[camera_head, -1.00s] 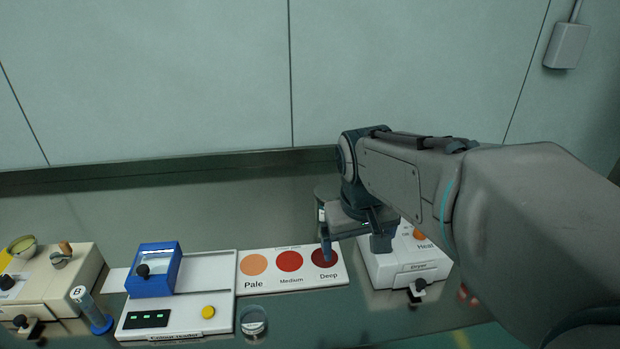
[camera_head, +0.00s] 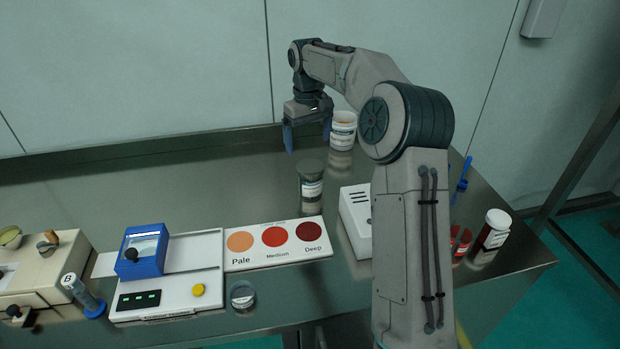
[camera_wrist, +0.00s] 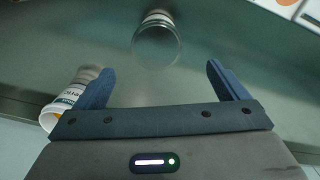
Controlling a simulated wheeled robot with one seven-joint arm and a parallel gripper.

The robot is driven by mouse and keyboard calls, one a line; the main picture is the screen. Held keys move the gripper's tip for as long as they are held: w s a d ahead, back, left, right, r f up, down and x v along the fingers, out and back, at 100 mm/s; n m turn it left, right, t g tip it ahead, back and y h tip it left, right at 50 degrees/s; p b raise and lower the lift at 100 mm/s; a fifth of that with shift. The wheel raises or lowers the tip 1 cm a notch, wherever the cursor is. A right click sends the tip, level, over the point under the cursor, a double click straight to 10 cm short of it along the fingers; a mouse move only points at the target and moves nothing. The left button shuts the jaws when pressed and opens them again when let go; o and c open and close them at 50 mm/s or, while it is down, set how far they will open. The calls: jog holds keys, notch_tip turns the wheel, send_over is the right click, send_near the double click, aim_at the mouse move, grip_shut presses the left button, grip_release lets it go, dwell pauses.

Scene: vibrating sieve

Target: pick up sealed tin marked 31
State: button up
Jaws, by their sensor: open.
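A dark grey-green cylindrical tin (camera_head: 311,170) with a pale label band stands upright behind the colour card. Its marking is too small to read, so I cannot tell whether it is tin 31. It also shows at the top of the wrist view (camera_wrist: 158,45), ahead of the fingers. My gripper (camera_head: 308,138) points down near the back of the bench, behind the tin and apart from it. In the wrist view my gripper (camera_wrist: 160,75) is open, with nothing between its fingers. A white labelled tub (camera_head: 343,130) stands beside it; it shows at lower left in the wrist view (camera_wrist: 62,108).
The colour card (camera_head: 270,257) and the device with a blue box (camera_head: 200,290) lie in front. A white box (camera_head: 355,215) is partly hidden by my arm. A white-capped jar (camera_head: 491,235) stands at right. The back-left bench is clear.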

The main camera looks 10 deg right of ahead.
aim_at(308, 166)
notch_tip(308, 166, down, 8)
jog(key=shift+f, duration=0.25)
jog(key=f, duration=0.3)
jog(key=f+p, duration=0.1)
jog(key=f, duration=0.1)
jog(key=shift+d, duration=0.25)
jog(key=shift+c, duration=0.3)
jog(key=c, duration=1.1)
